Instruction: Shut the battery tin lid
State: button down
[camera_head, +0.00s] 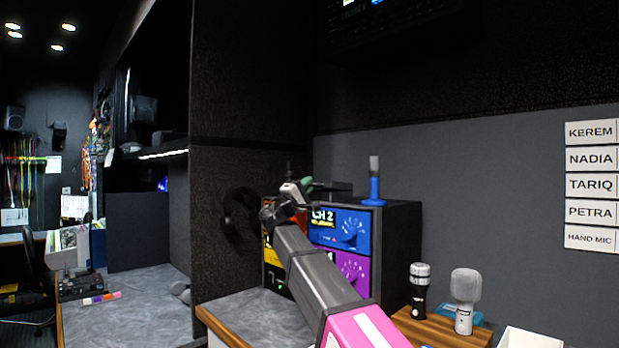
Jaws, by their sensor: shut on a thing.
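I cannot pick out the battery tin or its lid with certainty in the head view. My arm reaches up from the bottom middle, pink then dark grey. My gripper (290,193) is at its far end, small and partly hidden, near the top left of the coloured rack (385,235). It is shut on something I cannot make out. A small green thing (306,184) shows right beside it, and a dark flat thing (335,187) lies just right of that on the rack top. I cannot tell whether either is part of the tin.
A blue-based microphone (375,185) stands on the rack. A black microphone (419,288) and a grey-white one (464,298) stand on a wooden board (440,330). A white box (529,338) is at the bottom right. A dark partition (240,150) rises left of the rack.

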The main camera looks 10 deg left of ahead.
jog(key=shift+f, duration=0.85)
jog(key=c, duration=1.5)
grip_release()
jog(key=v, duration=1.1)
jog(key=shift+r, duration=0.1)
